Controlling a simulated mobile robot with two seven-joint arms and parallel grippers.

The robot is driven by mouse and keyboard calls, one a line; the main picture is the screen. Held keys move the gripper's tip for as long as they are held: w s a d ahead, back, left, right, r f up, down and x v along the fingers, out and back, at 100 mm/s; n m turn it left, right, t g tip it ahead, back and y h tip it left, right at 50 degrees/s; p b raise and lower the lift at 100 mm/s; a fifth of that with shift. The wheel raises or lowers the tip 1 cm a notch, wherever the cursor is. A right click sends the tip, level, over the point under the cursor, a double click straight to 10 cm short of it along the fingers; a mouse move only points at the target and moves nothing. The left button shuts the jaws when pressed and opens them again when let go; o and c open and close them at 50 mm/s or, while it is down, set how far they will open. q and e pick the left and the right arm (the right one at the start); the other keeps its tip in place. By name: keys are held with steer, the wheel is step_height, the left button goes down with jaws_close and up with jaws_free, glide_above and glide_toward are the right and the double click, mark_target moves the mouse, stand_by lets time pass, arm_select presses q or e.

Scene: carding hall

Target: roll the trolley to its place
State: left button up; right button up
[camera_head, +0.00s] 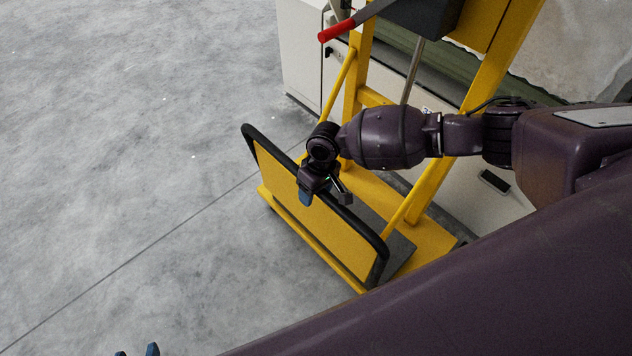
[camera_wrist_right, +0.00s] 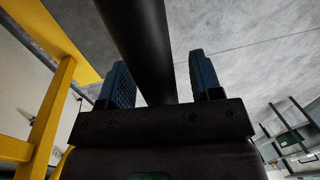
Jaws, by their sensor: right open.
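The yellow trolley (camera_head: 335,235) stands on the grey floor in the middle of the head view. A black bar (camera_head: 366,229) edges its yellow panel. My right gripper (camera_head: 325,196) is at the bar, with its arm reaching in from the right. In the right wrist view my right gripper (camera_wrist_right: 163,78) is open. The black bar (camera_wrist_right: 148,35) passes between its blue fingers, with a gap visible on the right side. Whether the bar touches the left finger I cannot tell. Only the blue fingertips of my left gripper (camera_head: 137,351) show at the bottom edge, set apart.
Yellow uprights (camera_head: 478,85) rise behind the panel, with a red-tipped lever (camera_head: 337,31) near the top. A pale machine (camera_head: 301,50) stands close behind the trolley. The floor (camera_head: 120,150) to the left is clear, crossed by a thin dark line.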

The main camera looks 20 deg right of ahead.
steer(key=shift+f, duration=0.2)
steer(key=shift+c, duration=0.4)
jaws_close()
stand_by(1.0)
